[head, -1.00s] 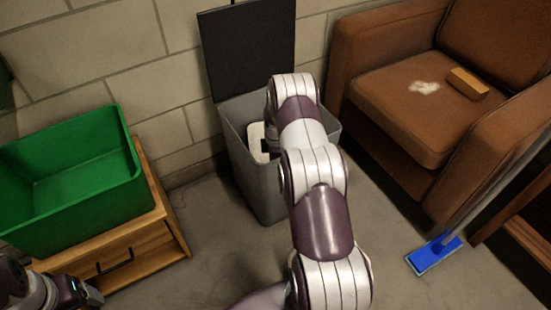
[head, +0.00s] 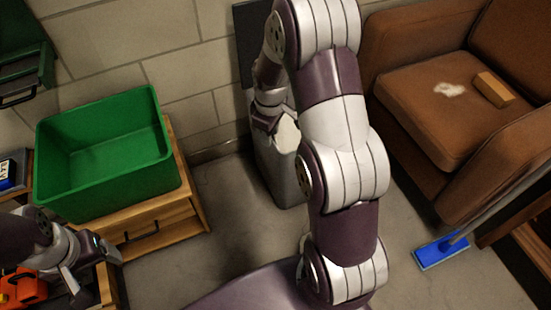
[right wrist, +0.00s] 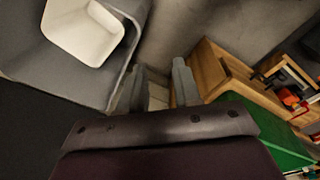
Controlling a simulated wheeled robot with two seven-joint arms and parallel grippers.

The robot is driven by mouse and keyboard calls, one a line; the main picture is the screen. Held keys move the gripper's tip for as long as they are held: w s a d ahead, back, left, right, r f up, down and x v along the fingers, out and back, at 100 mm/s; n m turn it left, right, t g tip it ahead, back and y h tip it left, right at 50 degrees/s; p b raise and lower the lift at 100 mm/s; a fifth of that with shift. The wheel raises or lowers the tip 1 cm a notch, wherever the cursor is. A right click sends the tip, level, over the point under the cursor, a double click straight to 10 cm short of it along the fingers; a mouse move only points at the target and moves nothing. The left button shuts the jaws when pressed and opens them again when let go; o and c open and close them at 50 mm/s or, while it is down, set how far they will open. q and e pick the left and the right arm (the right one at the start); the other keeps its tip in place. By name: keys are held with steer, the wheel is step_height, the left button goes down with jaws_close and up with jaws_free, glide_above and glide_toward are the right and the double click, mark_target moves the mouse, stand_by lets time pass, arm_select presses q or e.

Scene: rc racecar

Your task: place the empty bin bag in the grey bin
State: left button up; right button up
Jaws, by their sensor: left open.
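The grey bin (head: 275,175) stands on the floor against the wall, with its dark lid (head: 248,45) up. My right arm hides much of it. In the right wrist view, a white open-topped thing (right wrist: 84,32) that looks like the bin bag sits inside the grey bin (right wrist: 50,75). My right gripper (right wrist: 158,88) is beside the bin's rim, its two fingers apart with nothing seen between them. In the head view its fingertips are hard to make out. My left gripper (head: 92,268) is open and empty at the lower left, in front of the wooden cabinet.
A green crate (head: 105,155) sits on a wooden cabinet (head: 160,230) left of the bin. A brown armchair (head: 430,100) with a wooden block (head: 494,89) is at the right. A blue mop (head: 441,252) stands near it. Bare floor (head: 225,220) lies between cabinet and bin.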

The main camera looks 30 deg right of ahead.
steer(key=s+a+r+m, duration=0.2)
steer(key=s+a+m, duration=0.1)
steer(key=s+a, duration=0.2)
steer(key=s+a+r+m, duration=0.3)
steer(key=s+a, duration=0.1)
steer(key=s, duration=0.5)
steer(key=shift+s+a+r, duration=0.15)
steer(key=shift+s+a, duration=0.15)
steer(key=shift+a, duration=0.05)
